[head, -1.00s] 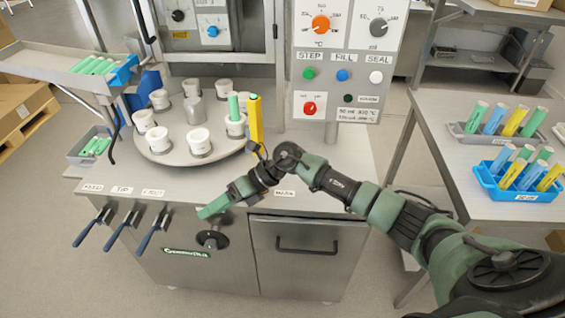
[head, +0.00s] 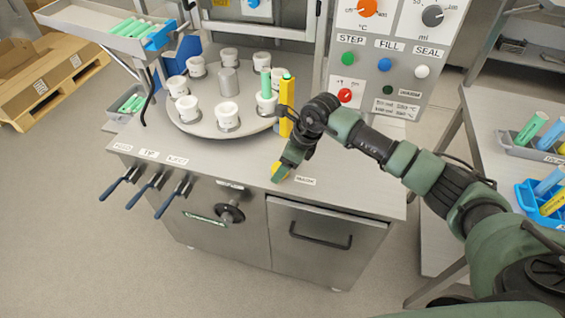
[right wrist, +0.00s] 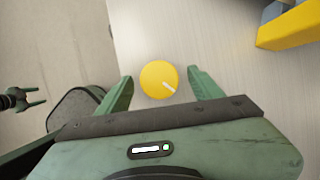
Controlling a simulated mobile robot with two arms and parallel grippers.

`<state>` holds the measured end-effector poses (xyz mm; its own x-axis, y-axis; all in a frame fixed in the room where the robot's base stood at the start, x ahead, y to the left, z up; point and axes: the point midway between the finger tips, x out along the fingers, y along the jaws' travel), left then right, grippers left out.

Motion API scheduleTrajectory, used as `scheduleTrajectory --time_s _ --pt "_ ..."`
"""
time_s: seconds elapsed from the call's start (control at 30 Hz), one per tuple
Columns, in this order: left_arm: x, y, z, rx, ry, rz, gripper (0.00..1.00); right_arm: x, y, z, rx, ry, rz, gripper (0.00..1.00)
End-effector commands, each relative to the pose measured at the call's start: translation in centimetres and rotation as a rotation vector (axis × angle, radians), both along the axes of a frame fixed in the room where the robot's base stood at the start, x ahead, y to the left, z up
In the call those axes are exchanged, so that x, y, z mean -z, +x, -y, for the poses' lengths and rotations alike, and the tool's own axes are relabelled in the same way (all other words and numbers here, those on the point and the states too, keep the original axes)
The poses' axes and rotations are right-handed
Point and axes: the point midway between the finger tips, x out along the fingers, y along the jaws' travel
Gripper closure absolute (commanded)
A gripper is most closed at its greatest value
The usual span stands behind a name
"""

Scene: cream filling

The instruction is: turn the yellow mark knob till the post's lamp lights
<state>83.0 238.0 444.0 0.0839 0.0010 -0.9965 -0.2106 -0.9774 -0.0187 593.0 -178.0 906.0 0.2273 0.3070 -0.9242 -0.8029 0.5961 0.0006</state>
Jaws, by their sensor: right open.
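The yellow mark knob (right wrist: 160,79) is round with a white pointer line toward the lower right in the right wrist view. My right gripper (right wrist: 161,86) is open with one finger on each side of the knob, a gap showing at both sides. In the head view the right gripper (head: 279,173) is at the counter's front edge and largely hides the knob. The yellow post (head: 287,105) stands beside the turntable with a green top; I cannot tell if its lamp is lit. My left gripper (right wrist: 34,98) shows at the wrist view's left edge, fingers apart and empty.
The turntable (head: 195,121) carries white cups (head: 227,113), one with a green tube (head: 265,83). Blue-handled levers (head: 145,190) stick out at the front left. A control panel (head: 385,70) stands behind. The counter around the knob is clear.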

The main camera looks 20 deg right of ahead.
Motion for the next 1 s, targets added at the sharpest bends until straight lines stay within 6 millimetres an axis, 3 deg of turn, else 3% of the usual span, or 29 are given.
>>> scheduleTrajectory --time_s 0.27,0.4,0.5,1.0 --pt "-0.06 0.51 0.97 0.003 -0.012 0.009 0.43 0.23 0.05 -0.09 0.000 0.001 0.001 0.34" --pt "-0.07 0.55 0.86 0.004 -0.011 0.009 0.43 0.21 0.04 -0.08 0.000 0.001 0.001 0.73" --pt "-0.07 0.56 0.70 0.005 -0.009 0.008 0.43 0.20 0.05 -0.07 0.000 0.001 0.001 0.96" --pt "0.69 0.56 0.25 0.001 -0.004 0.008 0.43 0.18 0.02 -0.06 0.063 0.001 0.001 0.96"
